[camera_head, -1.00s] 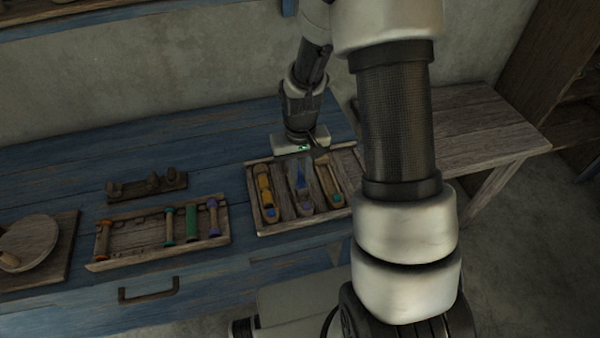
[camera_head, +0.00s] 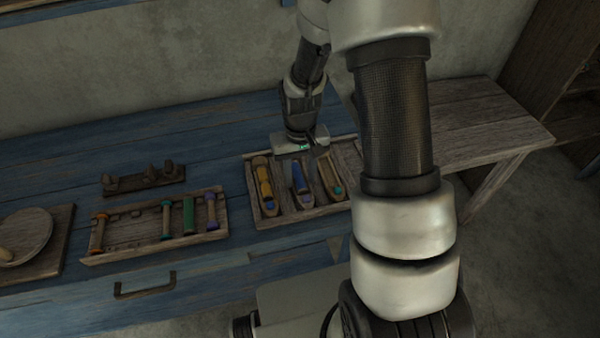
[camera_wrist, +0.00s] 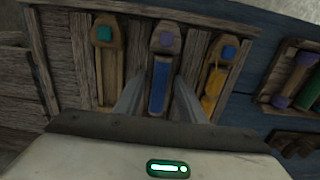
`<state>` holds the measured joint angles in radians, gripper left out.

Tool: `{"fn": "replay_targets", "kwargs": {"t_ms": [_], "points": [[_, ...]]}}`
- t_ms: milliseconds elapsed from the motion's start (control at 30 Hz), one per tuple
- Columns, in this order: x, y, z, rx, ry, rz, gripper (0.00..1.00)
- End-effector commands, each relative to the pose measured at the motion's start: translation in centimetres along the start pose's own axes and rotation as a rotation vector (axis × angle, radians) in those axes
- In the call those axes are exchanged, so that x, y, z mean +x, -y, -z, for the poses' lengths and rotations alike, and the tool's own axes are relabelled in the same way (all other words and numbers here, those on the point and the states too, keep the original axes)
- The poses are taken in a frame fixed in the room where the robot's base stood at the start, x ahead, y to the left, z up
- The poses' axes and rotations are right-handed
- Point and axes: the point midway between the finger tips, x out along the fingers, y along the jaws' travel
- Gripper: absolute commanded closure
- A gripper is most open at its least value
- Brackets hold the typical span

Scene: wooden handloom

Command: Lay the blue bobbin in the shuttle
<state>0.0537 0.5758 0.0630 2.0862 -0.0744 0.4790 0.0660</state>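The blue bobbin (camera_head: 299,178) lies lengthwise in the middle shuttle of the wooden tray (camera_head: 262,222). In the wrist view the blue bobbin (camera_wrist: 159,88) sits in the slot of the wooden shuttle (camera_wrist: 164,30), which has a purple square near its tip. My gripper (camera_wrist: 162,90) is over this shuttle, its two pale fingers spread on either side of the bobbin with a visible gap at each side. In the head view my gripper (camera_head: 302,158) hangs over the far end of the tray, and its fingers are hard to make out.
A shuttle with a yellow bobbin (camera_head: 264,184) and one with a teal square (camera_head: 338,190) flank the middle one, separated by dividers. To the left is a rack (camera_head: 135,250) with orange, teal, green and purple-ended bobbins. A small pegged block (camera_head: 145,183) stands behind it.

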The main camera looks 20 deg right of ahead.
Motion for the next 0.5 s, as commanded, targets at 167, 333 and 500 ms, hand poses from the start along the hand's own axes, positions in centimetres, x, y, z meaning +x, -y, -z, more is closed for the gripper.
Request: {"fn": "replay_targets", "kwargs": {"t_ms": [167,333,500], "points": [[-1.1,0.0,0.1,0.0,-0.003,0.0,0.63],[-4.4,0.0,0.1,0.0,-0.006,-0.001,0.63],[-8.7,0.0,0.2,0.001,-0.007,0.0,0.63]]}}
